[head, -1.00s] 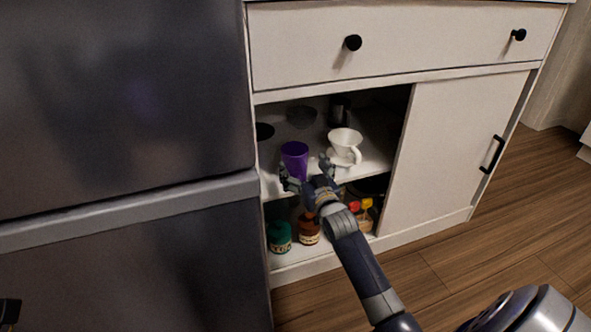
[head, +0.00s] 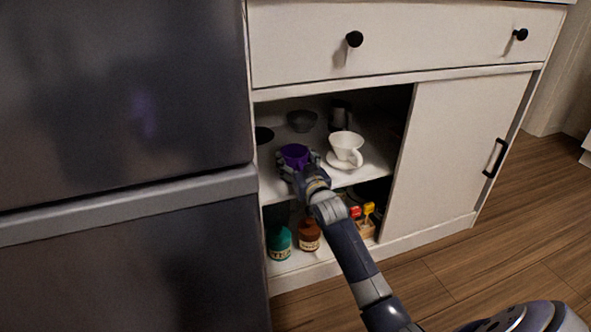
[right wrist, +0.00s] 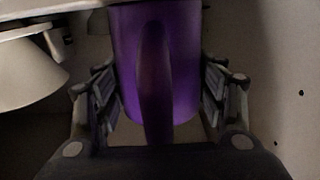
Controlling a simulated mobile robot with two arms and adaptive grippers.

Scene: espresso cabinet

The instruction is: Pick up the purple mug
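The purple mug (head: 294,154) stands on the upper shelf inside the cabinet, near the shelf's left side. My right gripper (head: 299,163) reaches in from the front and hides the mug's lower part in the head view. In the right wrist view the mug (right wrist: 185,65) sits between the two fingers of my right gripper (right wrist: 160,98), with its handle pointing toward the palm. The fingers are spread on either side of the mug, very close to its walls; a narrow gap shows at the right. My left gripper is not in view.
A white cup-shaped dripper (head: 346,146) stands just right of the mug, close to my gripper. A grey bowl (head: 301,120) sits behind. On the lower shelf are a teal jar (head: 279,243) and a brown jar (head: 309,234). A sliding door (head: 450,150) covers the right side.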

